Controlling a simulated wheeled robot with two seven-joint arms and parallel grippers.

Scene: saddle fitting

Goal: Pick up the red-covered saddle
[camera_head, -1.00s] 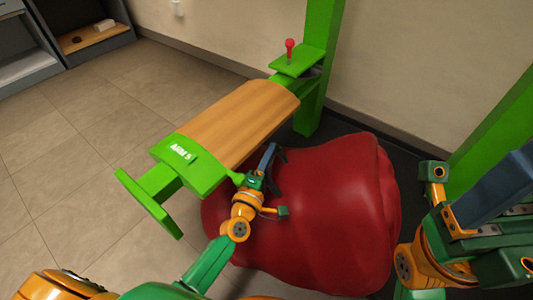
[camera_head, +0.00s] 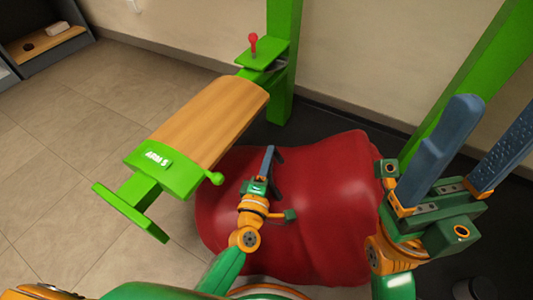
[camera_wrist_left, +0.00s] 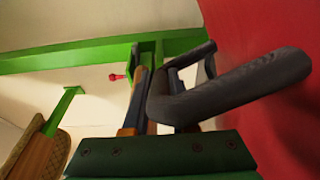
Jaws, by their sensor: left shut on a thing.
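The red-covered saddle (camera_head: 318,215) is a large rounded red body in the middle of the head view, beside the wooden-topped rack arm. It fills the right side of the left wrist view (camera_wrist_left: 262,35). A dark grey handle (camera_wrist_left: 235,90) stands out from it. My left gripper (camera_head: 268,162) is shut on this handle; its blue fingers also show in the left wrist view (camera_wrist_left: 160,100). The exact finger contact is partly hidden. My right gripper (camera_head: 478,145) is open and empty, with two blue fingers well apart, right of the saddle.
The rack arm (camera_head: 210,120), labelled "ARM 5", has a wooden top and green end plate, close left of the saddle. A red-knobbed pin (camera_head: 253,44) stands at its back. Green posts (camera_head: 283,60) rise behind and right. A shelf (camera_head: 45,45) is far left; floor between is clear.

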